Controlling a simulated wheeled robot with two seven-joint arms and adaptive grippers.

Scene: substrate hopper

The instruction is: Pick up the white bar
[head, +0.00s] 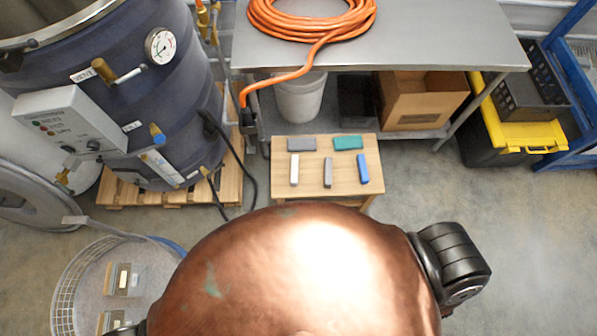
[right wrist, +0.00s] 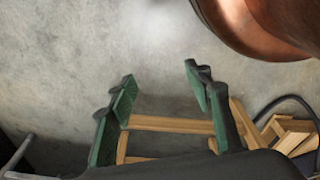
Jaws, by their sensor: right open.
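The white bar (head: 294,170) lies on a small light-wood stool (head: 311,188), at the left of its front row, in the head view. The right gripper (right wrist: 159,76) shows in the right wrist view, open and empty, with green pads on dark fingers. Wooden rails show behind and between its fingers, with grey floor beyond. The white bar is not visible in that view. Neither gripper shows in the head view, so the right gripper's place relative to the bar is unclear. The left gripper is out of view.
A grey bar (head: 328,172), blue bar (head: 363,169), grey block (head: 302,144) and green block (head: 348,142) share the stool. A steel bench (head: 430,40) stands behind. A dark tank (head: 130,90) stands left on a pallet (head: 228,185). A wire basket (head: 66,290) is lower left.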

